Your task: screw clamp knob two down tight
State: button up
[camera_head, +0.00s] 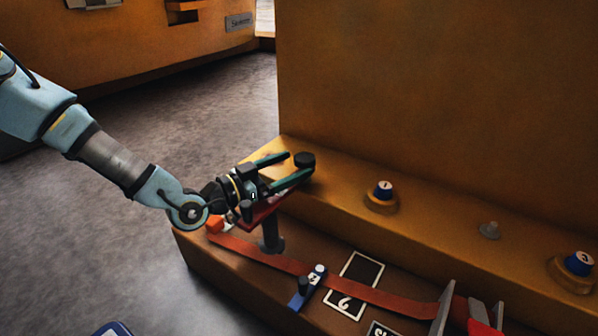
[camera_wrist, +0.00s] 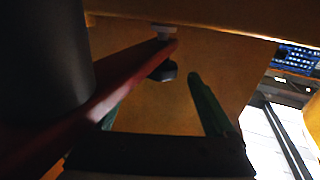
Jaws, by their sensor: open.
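A black knob (camera_head: 304,160) stands at the far end of a red clamp arm (camera_head: 262,212), near the left end of the yellow ledge. In the wrist view the dark knob (camera_wrist: 163,71) shows at the end of the red arm (camera_wrist: 120,85). I see no number on this knob. My gripper (camera_head: 298,165) is open, its green fingers reaching toward the knob, with the tips close to it. One green finger (camera_wrist: 207,105) stands clear to the right of the knob in the wrist view; the other is mostly hidden behind the red arm. Contact cannot be told.
A dark post (camera_head: 271,236) carries the red arm. Blue-capped knobs (camera_head: 384,190) (camera_head: 579,263) and a grey stub (camera_head: 489,230) line the ledge before a tall yellow wall (camera_head: 440,90).

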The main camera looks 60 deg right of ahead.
aim_at(305, 160)
jog(key=shift+b+x, duration=0.4)
jog(key=shift+x, duration=1)
jog(key=shift+c, duration=0.2)
jog(key=c, duration=1.3)
